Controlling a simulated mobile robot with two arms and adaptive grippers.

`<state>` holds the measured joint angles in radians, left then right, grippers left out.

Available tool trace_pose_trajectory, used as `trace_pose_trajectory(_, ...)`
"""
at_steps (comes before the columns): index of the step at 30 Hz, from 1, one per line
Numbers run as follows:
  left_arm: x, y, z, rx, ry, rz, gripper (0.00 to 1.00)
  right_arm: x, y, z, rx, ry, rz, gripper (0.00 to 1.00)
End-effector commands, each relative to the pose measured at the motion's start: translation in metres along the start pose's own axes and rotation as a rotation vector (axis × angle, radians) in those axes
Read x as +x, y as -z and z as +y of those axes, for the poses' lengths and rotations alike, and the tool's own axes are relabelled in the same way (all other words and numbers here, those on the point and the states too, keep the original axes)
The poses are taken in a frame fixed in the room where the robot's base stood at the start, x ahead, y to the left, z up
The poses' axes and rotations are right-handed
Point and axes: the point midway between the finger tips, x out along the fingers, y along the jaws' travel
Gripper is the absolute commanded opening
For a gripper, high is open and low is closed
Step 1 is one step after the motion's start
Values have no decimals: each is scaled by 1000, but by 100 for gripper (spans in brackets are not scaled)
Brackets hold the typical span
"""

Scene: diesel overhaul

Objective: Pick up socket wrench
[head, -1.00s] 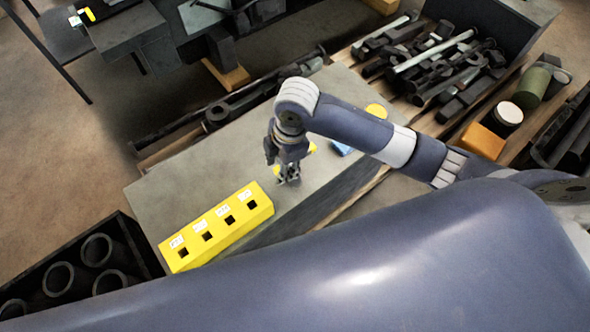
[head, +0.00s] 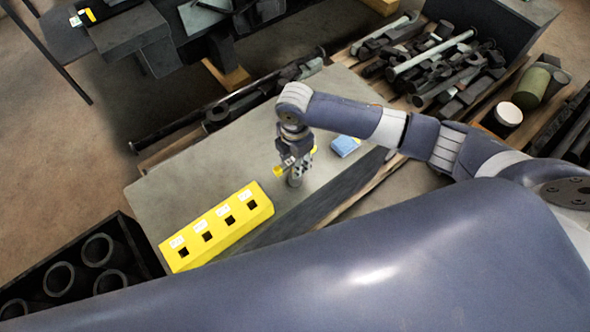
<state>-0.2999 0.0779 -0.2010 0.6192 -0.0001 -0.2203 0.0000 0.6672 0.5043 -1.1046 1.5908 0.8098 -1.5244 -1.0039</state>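My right gripper (head: 295,178) points down over the grey bench top (head: 190,170), just beyond the yellow block. A small grey upright piece shows at its fingertips. I cannot tell whether this is the socket wrench or part of the fingers, nor whether the fingers are closed. Yellow parts show on both sides of the gripper. No socket wrench can be made out clearly elsewhere. The yellow block (head: 218,228) has several square holes with white labels and lies near the bench's front edge. My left gripper is not in view.
A small blue box (head: 345,146) lies on the bench right of the gripper. A pallet of metal tools and rods (head: 440,62) stands behind right. A dark crate of grey cylinders (head: 98,249) is at lower left. The bench's left part is clear.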

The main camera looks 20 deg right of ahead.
Motion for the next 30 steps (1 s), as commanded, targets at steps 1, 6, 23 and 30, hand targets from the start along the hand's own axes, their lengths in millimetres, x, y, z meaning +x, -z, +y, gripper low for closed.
trace_pose_trajectory(1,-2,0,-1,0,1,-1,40,7,0,-1,1,4,0,36)
trace_pose_trajectory(6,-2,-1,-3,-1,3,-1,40,26,1,0,-1,0,0,36)
trace_pose_trajectory(23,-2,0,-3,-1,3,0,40,28,0,0,-1,-1,-1,0)
trace_pose_trajectory(30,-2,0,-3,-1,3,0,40,27,0,1,-1,-3,0,0)
